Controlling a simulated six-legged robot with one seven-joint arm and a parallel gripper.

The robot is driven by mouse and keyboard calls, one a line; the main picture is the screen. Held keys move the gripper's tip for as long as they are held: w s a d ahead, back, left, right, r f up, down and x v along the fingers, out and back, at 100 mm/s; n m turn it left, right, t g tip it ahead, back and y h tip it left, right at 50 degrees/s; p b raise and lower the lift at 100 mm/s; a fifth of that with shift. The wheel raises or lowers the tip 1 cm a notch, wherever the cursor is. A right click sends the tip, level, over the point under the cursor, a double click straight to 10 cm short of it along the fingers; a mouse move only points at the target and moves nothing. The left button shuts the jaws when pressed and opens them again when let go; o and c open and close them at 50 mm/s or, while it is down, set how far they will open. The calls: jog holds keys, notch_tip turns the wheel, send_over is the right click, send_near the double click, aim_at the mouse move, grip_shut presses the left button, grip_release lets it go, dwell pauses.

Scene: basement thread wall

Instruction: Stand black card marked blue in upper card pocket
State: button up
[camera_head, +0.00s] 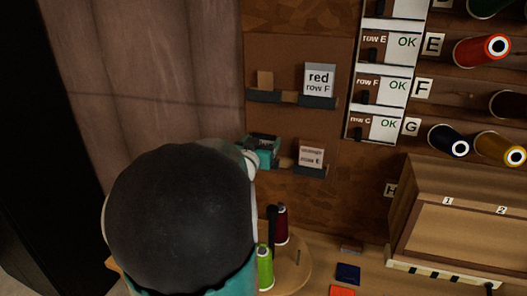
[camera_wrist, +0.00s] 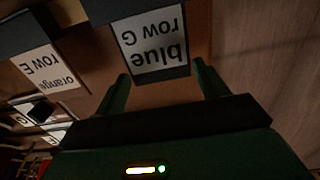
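The black card marked "blue row G" (camera_wrist: 152,42) has a white label, upside down in the wrist view. It stands in a dark lower pocket (camera_wrist: 98,8), beside the orange row E card (camera_wrist: 48,68). My gripper (camera_wrist: 161,70) is open, with one fingertip close to each side edge of the card; no firm contact shows. In the head view my teal gripper (camera_head: 262,150) is at the left lower pocket and mostly hides the card. The upper pocket row (camera_head: 264,97) has a plain brown space at its left and the red row F card (camera_head: 319,78) at its right.
The orange card (camera_head: 311,156) stands close to the right of my gripper. Thread spools (camera_head: 265,268) stand on a round wooden stand below. A wooden box (camera_head: 465,225) and wall spools (camera_head: 482,50) are at the right. A curtain (camera_head: 150,80) hangs at the left.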

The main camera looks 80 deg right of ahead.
jog(key=shift+c, duration=1.4)
jog(key=shift+r, duration=2.5)
jog(key=shift+w, duration=0.15)
